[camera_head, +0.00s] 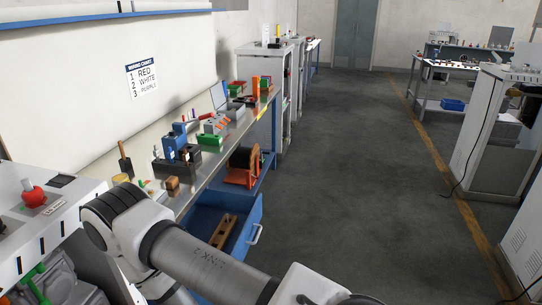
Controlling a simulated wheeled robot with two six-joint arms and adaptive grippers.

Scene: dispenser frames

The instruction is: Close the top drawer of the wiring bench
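The wiring bench (215,162) runs along the left wall, with a metal top and a blue body. Its blue drawer (247,217) is pulled out toward the aisle, and a pale bar handle (254,234) shows on its front. A brown block with dark holes (223,231) lies inside the drawer. A white and grey link of one of my arms crosses in front and hides the drawer's near lower part. Neither of my grippers shows in the head view.
Blue and black blocks (176,150) and other small parts crowd the bench top. A white panel with a red button (33,193) is at near left. The grey aisle floor (350,170) is clear.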

